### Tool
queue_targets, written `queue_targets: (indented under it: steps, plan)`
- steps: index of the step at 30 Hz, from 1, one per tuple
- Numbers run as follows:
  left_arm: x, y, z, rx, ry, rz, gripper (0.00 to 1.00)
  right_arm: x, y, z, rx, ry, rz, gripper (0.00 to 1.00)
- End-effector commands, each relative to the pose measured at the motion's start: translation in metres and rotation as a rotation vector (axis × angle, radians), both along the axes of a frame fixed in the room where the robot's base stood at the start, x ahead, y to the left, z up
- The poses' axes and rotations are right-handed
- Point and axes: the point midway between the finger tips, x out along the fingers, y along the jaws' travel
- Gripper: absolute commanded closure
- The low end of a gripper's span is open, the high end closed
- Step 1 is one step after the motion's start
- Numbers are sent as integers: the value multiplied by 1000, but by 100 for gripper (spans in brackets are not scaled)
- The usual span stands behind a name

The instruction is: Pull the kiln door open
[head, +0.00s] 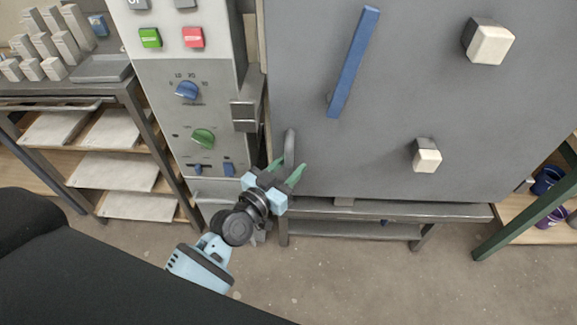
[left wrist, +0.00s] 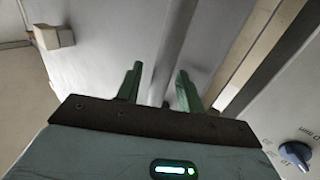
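The kiln door (head: 300,75) is a large grey panel, seemingly shut, in the head view. A grey bar handle (head: 289,145) stands upright at its lower left edge. My left gripper (head: 285,172) is at the lower end of this handle, its green fingers spread apart. In the left wrist view the grey handle (left wrist: 177,45) runs down between the two fingers (left wrist: 158,88), with a gap beside it; no firm contact is visible. A blue bar (head: 353,62) is fixed at a slant higher on the door. My right gripper is not in view.
The control panel (head: 185,110) with buttons and knobs is left of the door. Two pale blocks (head: 491,45) (head: 428,161) stick out of the door. A shelf rack (head: 125,165) stands at left, a green-legged shelf (head: 530,210) at right. Floor in front is clear.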

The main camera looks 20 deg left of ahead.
Motion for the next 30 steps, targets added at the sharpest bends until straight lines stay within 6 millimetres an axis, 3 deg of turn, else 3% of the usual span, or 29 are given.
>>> queue_targets:
  steps: [6,15,30]
  plan:
    - [0,0,0,0,0,0,62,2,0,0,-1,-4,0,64]
    - [0,0,0,1,0,0,100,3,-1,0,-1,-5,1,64]
    - [1,-2,0,1,0,1,100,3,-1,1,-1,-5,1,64]
